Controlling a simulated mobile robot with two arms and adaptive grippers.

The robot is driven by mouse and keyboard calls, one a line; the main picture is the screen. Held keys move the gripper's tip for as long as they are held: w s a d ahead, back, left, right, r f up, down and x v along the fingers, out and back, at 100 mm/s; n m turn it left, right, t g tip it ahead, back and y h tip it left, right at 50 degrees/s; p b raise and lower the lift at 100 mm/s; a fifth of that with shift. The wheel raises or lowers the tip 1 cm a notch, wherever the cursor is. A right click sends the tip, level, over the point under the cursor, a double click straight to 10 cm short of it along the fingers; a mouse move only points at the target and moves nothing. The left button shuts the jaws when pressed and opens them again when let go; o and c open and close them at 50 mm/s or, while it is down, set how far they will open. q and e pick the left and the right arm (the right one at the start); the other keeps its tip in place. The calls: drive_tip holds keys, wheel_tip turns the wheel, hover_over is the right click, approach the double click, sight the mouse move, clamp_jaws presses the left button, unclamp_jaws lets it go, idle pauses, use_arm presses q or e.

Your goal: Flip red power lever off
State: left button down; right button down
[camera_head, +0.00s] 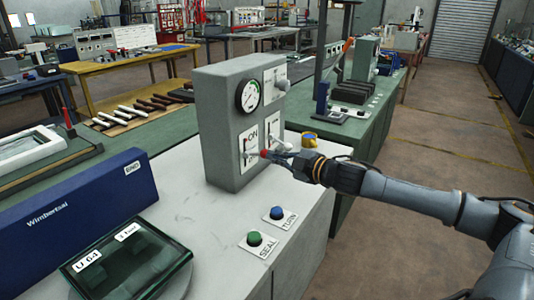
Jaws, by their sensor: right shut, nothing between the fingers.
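A grey control box (218,115) stands upright on the white-topped bench, with a round gauge (249,96) on its front. Below the gauge is a white plate (249,140) marked ON, and a lever with a small red tip (264,153) is at its lower part. My right gripper (277,155) reaches in from the right and is shut, its fingertips right beside the red tip. I cannot tell whether they touch it. The lower part of the lever plate is partly hidden by the lever and fingers. My left gripper is not in view.
A green button (255,239), a blue button (277,213) and a yellow-ringed knob (309,139) are on the bench. A blue case (75,215) stands left.

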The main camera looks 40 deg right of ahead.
sight(265, 154)
drive_tip(key=w+d+f+p, duration=0.1)
drive_tip(key=w+f+p, duration=0.2)
drive_tip(key=w, duration=0.4)
drive_tip(key=shift+d+f+p, duration=0.15)
drive_tip(key=shift+d+p, duration=0.2)
drive_tip(key=shift+p, duration=0.15)
